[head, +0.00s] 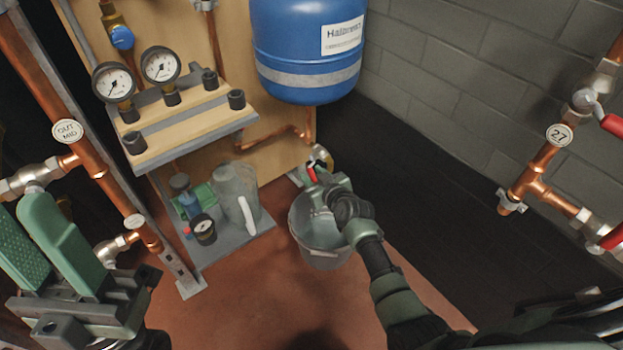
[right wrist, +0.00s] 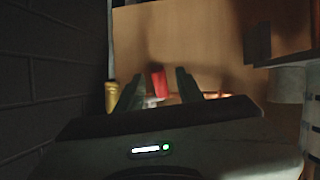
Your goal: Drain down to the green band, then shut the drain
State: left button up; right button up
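A drain valve (head: 321,155) with a red lever (head: 312,174) sits low below the blue vessel. The red lever also shows in the right wrist view (right wrist: 159,83). My right gripper (head: 328,180) is at the valve, above the bucket. In the right wrist view its two fingers (right wrist: 160,90) stand apart on either side of the lever, with gaps showing. A grey bucket (head: 323,258) stands below, partly hidden by my right arm. Two round gauges (head: 114,82) (head: 160,65) are at the upper left; no green band can be made out. My left gripper (head: 45,235) is open and empty.
The blue vessel (head: 308,45) hangs on a wooden panel. A shelf tray (head: 235,240) holds a jug (head: 235,190), bottles and a small dial. Copper pipes with red-handled valves (head: 612,124) stand at the right. Red floor is bare in front of the bucket.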

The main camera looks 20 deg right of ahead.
jog(key=shift+w+f, duration=0.15)
jog(key=shift+w, duration=0.2)
jog(key=shift+a, duration=0.1)
grip_shut()
